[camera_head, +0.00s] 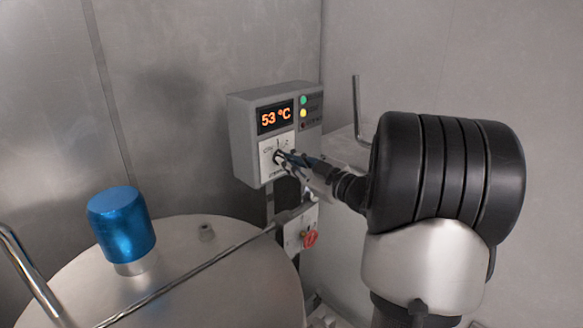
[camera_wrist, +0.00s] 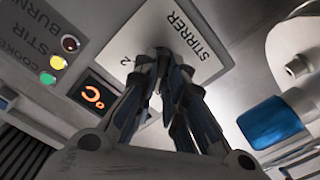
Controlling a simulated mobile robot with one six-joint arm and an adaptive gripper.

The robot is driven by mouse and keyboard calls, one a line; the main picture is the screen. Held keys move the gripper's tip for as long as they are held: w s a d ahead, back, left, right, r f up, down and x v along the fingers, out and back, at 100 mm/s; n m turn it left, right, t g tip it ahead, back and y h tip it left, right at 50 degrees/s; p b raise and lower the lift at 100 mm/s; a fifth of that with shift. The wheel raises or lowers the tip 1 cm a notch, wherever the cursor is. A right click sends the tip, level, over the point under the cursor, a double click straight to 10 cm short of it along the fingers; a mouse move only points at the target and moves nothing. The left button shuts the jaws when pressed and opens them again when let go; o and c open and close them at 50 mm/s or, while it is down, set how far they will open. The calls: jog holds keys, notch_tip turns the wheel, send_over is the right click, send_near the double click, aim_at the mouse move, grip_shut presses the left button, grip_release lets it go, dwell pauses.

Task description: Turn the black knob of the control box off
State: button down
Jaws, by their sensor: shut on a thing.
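The grey control box (camera_head: 243,131) is on the metal wall, with a display reading 53 °C and a white plate (camera_head: 267,165) below it. The black knob on this plate is mostly hidden by my gripper (camera_head: 281,157). My gripper reaches in from the right, and its fingertips are at the knob, shut on it. In the wrist view, the fingers of my gripper (camera_wrist: 160,60) meet over the white plate (camera_wrist: 205,25) marked STIRRER. The knob is hidden behind the fingers there, so its setting cannot be read.
Green, yellow and dark red lamps (camera_head: 304,112) sit right of the display. A smaller box with a red knob (camera_head: 310,239) is below. A metal vessel (camera_head: 215,265) with a blue cap (camera_head: 121,222) stands lower left. A thin bar (camera_head: 356,105) rises behind my arm.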

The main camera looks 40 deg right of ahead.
jog(key=shift+n, duration=1.1)
jog(key=c, duration=1.7)
grip_release()
jog(key=shift+o, duration=0.2)
jog(key=s+d, duration=0.1)
jog(key=s, duration=1.1)
jog(key=shift+w, duration=0.1)
